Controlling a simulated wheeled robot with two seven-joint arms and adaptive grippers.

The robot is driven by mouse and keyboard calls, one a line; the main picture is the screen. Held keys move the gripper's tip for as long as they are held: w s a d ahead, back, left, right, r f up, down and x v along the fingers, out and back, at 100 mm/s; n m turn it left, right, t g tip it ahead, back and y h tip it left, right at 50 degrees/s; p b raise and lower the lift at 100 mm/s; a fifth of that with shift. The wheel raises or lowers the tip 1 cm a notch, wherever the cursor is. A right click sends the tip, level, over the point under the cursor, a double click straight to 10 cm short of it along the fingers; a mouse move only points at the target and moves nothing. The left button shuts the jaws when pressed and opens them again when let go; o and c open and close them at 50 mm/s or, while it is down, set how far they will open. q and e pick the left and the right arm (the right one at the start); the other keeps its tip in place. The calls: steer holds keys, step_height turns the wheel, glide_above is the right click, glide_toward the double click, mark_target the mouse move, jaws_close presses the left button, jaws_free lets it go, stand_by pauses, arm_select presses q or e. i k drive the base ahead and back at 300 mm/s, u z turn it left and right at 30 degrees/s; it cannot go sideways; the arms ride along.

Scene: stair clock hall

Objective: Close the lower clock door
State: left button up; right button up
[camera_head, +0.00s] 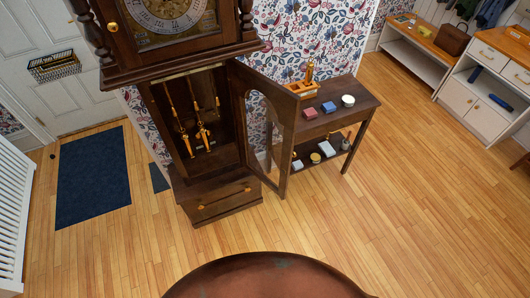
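A tall dark wooden clock (155,50) stands against the wall at the upper left of the head view. Its lower door (269,128) is a dark wooden frame with a glass pane. The door stands open, swung out to the right on its right-hand side. The open case shows brass weights or pendulum parts (200,130) hanging inside. Neither of my grippers shows in the view.
A dark side table (335,110) with small items stands close behind the open door. A blue mat (92,175) lies on the floor at left, near a white railing (12,210). Benches and cabinets (485,75) stand at upper right. Open wooden floor (400,200) lies right of the clock.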

mark_target(245, 80)
steer(key=z, duration=1.65)
steer(key=i, duration=2.7)
steer(key=u, duration=3.85)
steer(key=i, duration=0.5)
